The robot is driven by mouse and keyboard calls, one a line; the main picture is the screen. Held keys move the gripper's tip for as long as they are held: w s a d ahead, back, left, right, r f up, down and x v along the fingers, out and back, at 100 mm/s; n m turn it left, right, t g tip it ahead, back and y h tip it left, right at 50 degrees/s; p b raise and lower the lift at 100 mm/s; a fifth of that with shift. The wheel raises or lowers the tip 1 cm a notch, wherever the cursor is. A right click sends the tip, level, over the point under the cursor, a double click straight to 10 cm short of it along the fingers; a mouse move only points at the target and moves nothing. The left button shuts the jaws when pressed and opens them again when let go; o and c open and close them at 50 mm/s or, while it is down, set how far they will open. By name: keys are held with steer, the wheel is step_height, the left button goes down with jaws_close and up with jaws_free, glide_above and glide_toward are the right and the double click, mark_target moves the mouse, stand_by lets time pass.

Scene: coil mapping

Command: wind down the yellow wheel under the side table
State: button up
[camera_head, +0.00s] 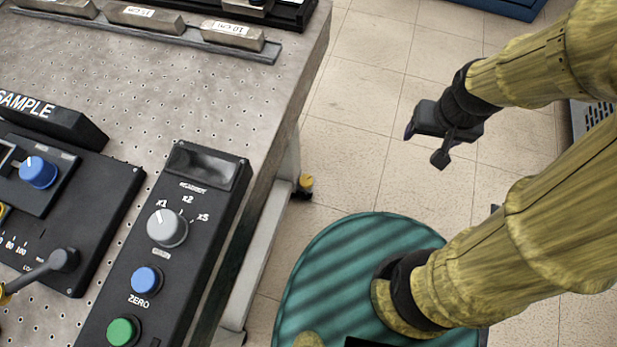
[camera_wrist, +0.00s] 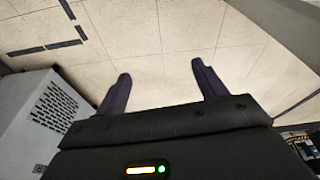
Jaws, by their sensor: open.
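A small yellow wheel (camera_head: 305,182) shows by the foot of the table's right-hand leg, close to the floor, next to a dark foot or caster. The grey perforated table (camera_head: 225,120) stands above it and to its left. I cannot tell whether this is the side table. My gripper (camera_head: 425,145) is open and empty over the floor, to the right of the wheel and apart from it. In the wrist view my two dark fingers (camera_wrist: 161,72) are spread above bare floor, and no yellow wheel shows there.
A black control box (camera_head: 165,250) with knobs lies along the table's right edge. Metal blocks (camera_head: 145,18) sit on a rail at the back. Tiled floor (camera_head: 365,75) is clear between table and gripper. A vented grey cabinet (camera_wrist: 40,120) stands at the left in the wrist view.

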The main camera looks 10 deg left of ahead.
mark_target(307, 180)
steer(key=w+a+f+n+g+b, duration=0.1)
steer(key=w+a+f+n+b, duration=0.15)
steer(key=w+f+n, duration=0.4)
steer(key=w+a+f+n+g+b, duration=0.1)
steer(key=a+f+n+b, duration=0.2)
steer(key=f, duration=0.6)
steer(key=a+f+n+y+b, duration=0.2)
steer(key=a+f+n, duration=0.3)
steer(key=a+f, duration=0.2)
steer(key=w+a+f+n+g+y+b, duration=0.1)
steer(key=a+f+n, duration=0.5)
steer(key=f, duration=0.6)
steer(key=shift+a+f+g+y+b, duration=0.25)
steer(key=shift+a+y+b, duration=0.2)
steer(key=shift+a+y, duration=0.35)
steer(key=b+x, duration=0.9)
steer(key=x, duration=0.8)
steer(key=shift+s+f, duration=0.15)
steer(key=shift+f, duration=0.05)
steer(key=shift+c, duration=0.3)
